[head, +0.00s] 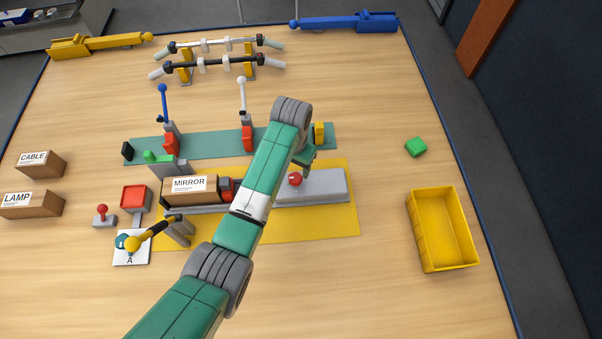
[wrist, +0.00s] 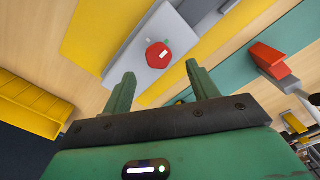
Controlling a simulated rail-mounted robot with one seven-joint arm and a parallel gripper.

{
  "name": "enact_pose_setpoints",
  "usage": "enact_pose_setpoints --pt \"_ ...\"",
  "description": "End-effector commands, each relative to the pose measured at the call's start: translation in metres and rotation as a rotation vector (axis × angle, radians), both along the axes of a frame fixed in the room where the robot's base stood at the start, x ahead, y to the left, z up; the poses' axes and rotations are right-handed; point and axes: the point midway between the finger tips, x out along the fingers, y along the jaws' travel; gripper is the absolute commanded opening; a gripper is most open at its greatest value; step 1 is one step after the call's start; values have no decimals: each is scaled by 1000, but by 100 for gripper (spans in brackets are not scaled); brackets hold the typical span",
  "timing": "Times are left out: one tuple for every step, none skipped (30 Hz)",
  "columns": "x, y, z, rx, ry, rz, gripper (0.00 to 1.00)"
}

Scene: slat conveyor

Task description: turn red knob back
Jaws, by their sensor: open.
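The red knob (head: 295,180) sits on the grey box (head: 328,186) at the right end of the yellow mat. In the wrist view the red knob (wrist: 158,55) shows a pale marking on its face, with a small grey-green mark beside it on the grey box (wrist: 150,72). My gripper (wrist: 160,74) is open and empty, its two green fingers spread with the knob in line beyond the gap. The fingers do not enclose the knob. In the head view my arm partly hides the gripper (head: 308,168), close to the knob.
A box labelled MIRROR (head: 190,189) lies left of my arm. Levers with blue (head: 164,100) and white (head: 242,95) handles stand behind on the teal strip. A green block (head: 416,147) and a yellow bin (head: 443,230) are at right, with bare table between.

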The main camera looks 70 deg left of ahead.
Motion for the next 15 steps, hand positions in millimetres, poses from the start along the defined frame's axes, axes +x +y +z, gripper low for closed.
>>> enact_pose_setpoints --pt "-1 -1 -14 -3 3 0 59" --pt "0 0 -20 -2 1 0 59" --pt "-1 0 -27 -3 2 0 59" --pt "0 0 -33 -1 1 0 59" --pt "0 0 -38 -1 1 0 59" --pt "0 0 -43 -1 1 0 59" --pt "0 0 -47 1 1 -1 59" --pt "0 0 -50 1 1 -1 59" --pt "0 0 -54 1 1 0 59" --pt "0 0 -55 2 -1 0 59" --pt "0 0 -57 2 -1 0 59" --pt "0 0 -58 2 -1 0 59" --pt "0 0 -58 2 -1 0 59" --pt "0 0 -58 2 -1 0 59" --pt "0 0 -58 2 -1 0 59"
